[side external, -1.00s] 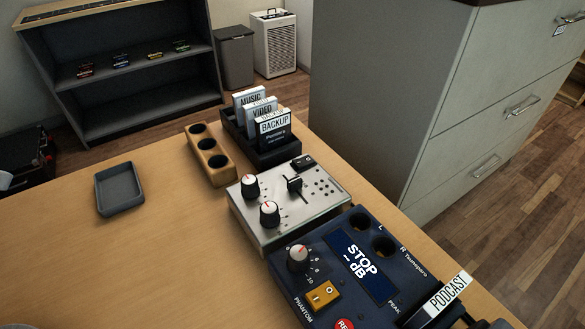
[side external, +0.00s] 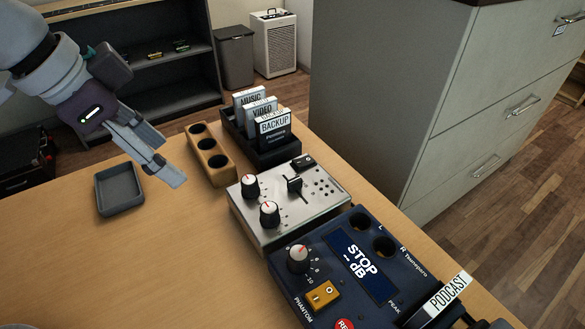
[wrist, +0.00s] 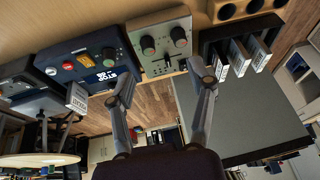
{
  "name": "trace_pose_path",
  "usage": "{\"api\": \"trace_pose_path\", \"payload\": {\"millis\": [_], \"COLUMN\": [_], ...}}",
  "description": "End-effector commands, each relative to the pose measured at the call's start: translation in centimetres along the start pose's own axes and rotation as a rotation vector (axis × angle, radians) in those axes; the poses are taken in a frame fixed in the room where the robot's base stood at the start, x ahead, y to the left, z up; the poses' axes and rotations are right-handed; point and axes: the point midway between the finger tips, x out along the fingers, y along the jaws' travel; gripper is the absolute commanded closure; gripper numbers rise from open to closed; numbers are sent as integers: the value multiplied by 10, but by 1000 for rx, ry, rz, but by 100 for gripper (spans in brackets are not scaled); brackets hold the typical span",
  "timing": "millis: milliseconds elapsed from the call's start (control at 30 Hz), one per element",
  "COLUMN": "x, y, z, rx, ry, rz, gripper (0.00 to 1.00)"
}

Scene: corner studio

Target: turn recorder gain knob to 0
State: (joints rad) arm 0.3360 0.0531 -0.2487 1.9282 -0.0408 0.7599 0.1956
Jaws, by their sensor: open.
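The dark blue recorder (side external: 323,255) lies at the front right of the desk; its display reads "STOP -- dB". Its gain knob (side external: 299,256), grey with a red-and-white top, sits at the left of the display beside a printed scale where 10 can be read. In the wrist view the recorder (wrist: 84,78) is at upper left, with a round knob (wrist: 110,53) on it. My gripper (side external: 166,172) is open and empty, in the air above the desk's left part, well away from the recorder. Its two fingers also show apart in the wrist view (wrist: 160,80).
A silver mixer (side external: 300,212) with two similar knobs adjoins the recorder. Behind it are a wooden block with holes (side external: 197,143) and a black rack (side external: 247,144) of labelled cards. A grey tray (side external: 118,190) lies left. The desk's front left is clear.

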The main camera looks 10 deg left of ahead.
Motion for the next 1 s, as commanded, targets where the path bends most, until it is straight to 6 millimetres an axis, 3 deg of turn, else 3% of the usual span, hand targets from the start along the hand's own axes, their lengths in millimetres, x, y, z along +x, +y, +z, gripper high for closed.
{"api": "trace_pose_path", "payload": {"millis": [33,100,233,367,700,1000], "x": [18,36,55,67,140,160], "y": [24,53,86,96,112,115], "z": [-14,-28,-39,-41,-38,-38], "rx": [84,172,257,274,272,271], "ry": [-7,-2,6,6,4,8], "rz": [62,131,208,229,225,223], "gripper": [45,45,45,45,45,45]}}
